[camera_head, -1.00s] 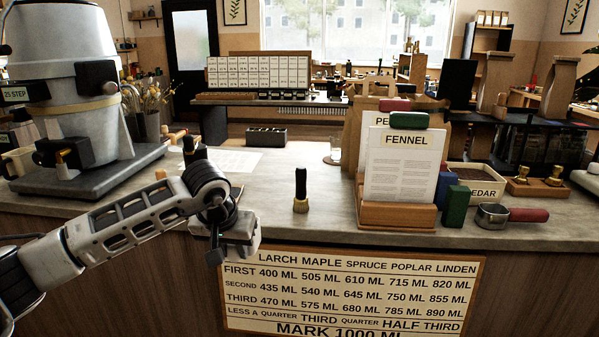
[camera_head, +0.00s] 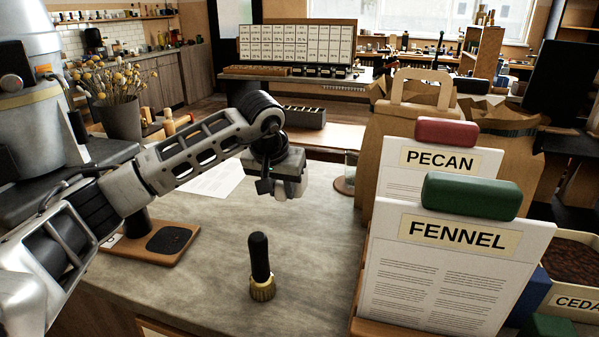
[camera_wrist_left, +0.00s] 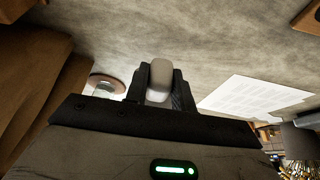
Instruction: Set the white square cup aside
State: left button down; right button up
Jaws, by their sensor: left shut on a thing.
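My left gripper (camera_head: 280,188) is over the grey counter (camera_head: 215,285), with its fingers pointing down and away. In the left wrist view the gripper (camera_wrist_left: 160,82) is shut on a small pale, rounded-edged block shape, which I take to be the white square cup (camera_wrist_left: 159,78). Only part of it shows between the dark fingers. In the head view the wrist and fingers mostly hide it, and I cannot tell whether it touches the counter. My right gripper is in neither view.
A black-handled brass tool (camera_head: 261,272) stands upright on the counter in front. Card holders marked FENNEL (camera_head: 455,250) and PECAN (camera_head: 440,165) stand at the right. A glass on a round coaster (camera_head: 344,187) is behind. A paper sheet (camera_head: 215,180) lies at the left.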

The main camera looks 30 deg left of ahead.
pick_arm(q)
jog(key=shift+s+r, duration=0.2)
jog(key=shift+s, duration=0.1)
jog(key=shift+s+r, duration=0.1)
jog(key=shift+f+b, duration=0.4)
jog(key=shift+f, duration=0.35)
notch_tip(320, 180, down, 4)
jog(key=shift+r+b, duration=0.15)
jog(key=shift+b, duration=1.1)
jog(key=shift+f+b, duration=0.3)
jog(key=shift+f, duration=0.25)
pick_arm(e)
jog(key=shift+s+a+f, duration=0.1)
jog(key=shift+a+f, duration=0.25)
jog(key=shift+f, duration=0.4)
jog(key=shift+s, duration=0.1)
pick_arm(q)
jog(key=shift+f+b, duration=0.3)
jog(key=shift+f, duration=0.15)
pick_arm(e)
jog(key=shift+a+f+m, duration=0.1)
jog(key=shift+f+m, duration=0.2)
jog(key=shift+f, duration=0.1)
pick_arm(q)
jog(key=c, duration=1.1)
grip_release()
